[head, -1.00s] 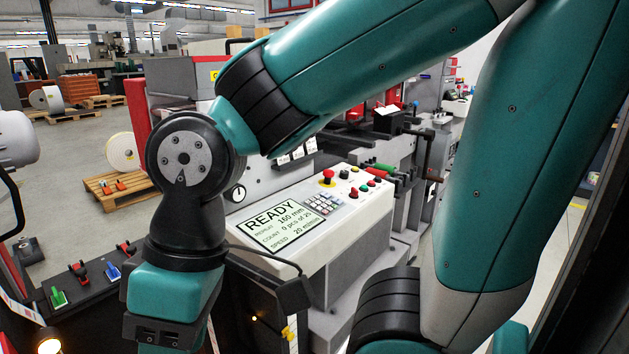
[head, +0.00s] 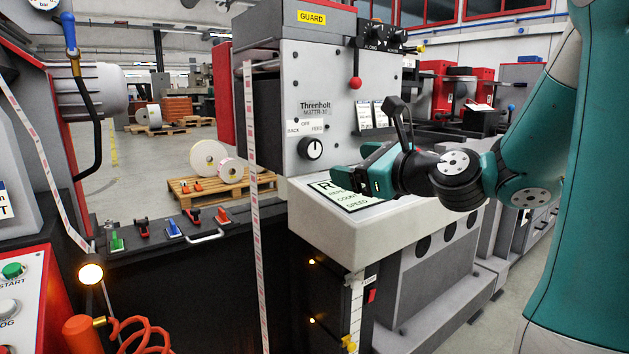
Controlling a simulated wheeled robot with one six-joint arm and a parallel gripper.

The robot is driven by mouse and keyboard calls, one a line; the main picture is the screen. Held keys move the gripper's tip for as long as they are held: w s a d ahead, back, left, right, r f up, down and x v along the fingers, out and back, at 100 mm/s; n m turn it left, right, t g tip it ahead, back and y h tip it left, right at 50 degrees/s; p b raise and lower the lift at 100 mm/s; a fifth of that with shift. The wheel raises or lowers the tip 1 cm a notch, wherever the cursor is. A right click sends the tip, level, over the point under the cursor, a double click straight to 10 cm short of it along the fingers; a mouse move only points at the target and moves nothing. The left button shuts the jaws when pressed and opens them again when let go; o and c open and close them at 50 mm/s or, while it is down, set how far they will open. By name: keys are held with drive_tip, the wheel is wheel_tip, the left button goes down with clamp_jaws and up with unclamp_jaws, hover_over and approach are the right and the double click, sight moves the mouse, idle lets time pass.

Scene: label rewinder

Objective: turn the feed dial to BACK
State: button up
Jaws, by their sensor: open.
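The feed dial (head: 310,148) is a round black knob with a white mark on the pale front of the Threnholt machine. A label plate (head: 305,127) above it reads BACK at left, OFF at top and FEED at right. The white mark seems to point up and slightly right, but it is too small to be sure of the setting. My gripper (head: 347,181) is open and empty, to the right of and a little below the dial, with its fingers pointing left. It is apart from the dial and covers part of the display.
The sloped control panel (head: 375,230) juts out below the dial. A red-knobbed lever (head: 355,84) stands above it to the right. A printed label web (head: 256,210) runs vertically left of the dial. A black bench with coloured clamps (head: 172,229) lies at lower left.

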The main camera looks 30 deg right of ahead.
sight(314, 148)
drive_tip(key=shift+s+d+f+m+t+h, duration=0.1)
drive_tip(key=shift+d+m+t+h, duration=0.15)
drive_tip(key=shift+d+m, duration=0.35)
drive_tip(key=shift+s+d+f+m+t+h, duration=0.15)
drive_tip(key=shift+d+m+h, duration=0.1)
drive_tip(key=shift+d+m, duration=0.3)
drive_tip(key=shift+m, duration=0.35)
drive_tip(key=w+p, duration=0.1)
drive_tip(key=p, duration=0.1)
drive_tip(key=w+r+p, duration=0.1)
drive_tip(key=w+p, duration=0.2)
drive_tip(key=p, duration=0.2)
drive_tip(key=shift+w+d+r, duration=0.15)
drive_tip(key=shift+d, duration=0.1)
drive_tip(key=w+p, duration=0.1)
drive_tip(key=p, duration=0.2)
drive_tip(key=shift+w+p, duration=0.25)
drive_tip(key=shift+p, duration=0.15)
drive_tip(key=w+p, duration=0.1)
drive_tip(key=w, duration=0.2)
drive_tip(key=w+p, duration=0.2)
drive_tip(key=w, duration=0.2)
drive_tip(key=w+p, duration=0.2)
drive_tip(key=w, duration=0.2)
drive_tip(key=shift+a+f, duration=0.25)
drive_tip(key=shift+f, duration=0.05)
drive_tip(key=shift+w+f, duration=0.1)
drive_tip(key=shift+w, duration=0.2)
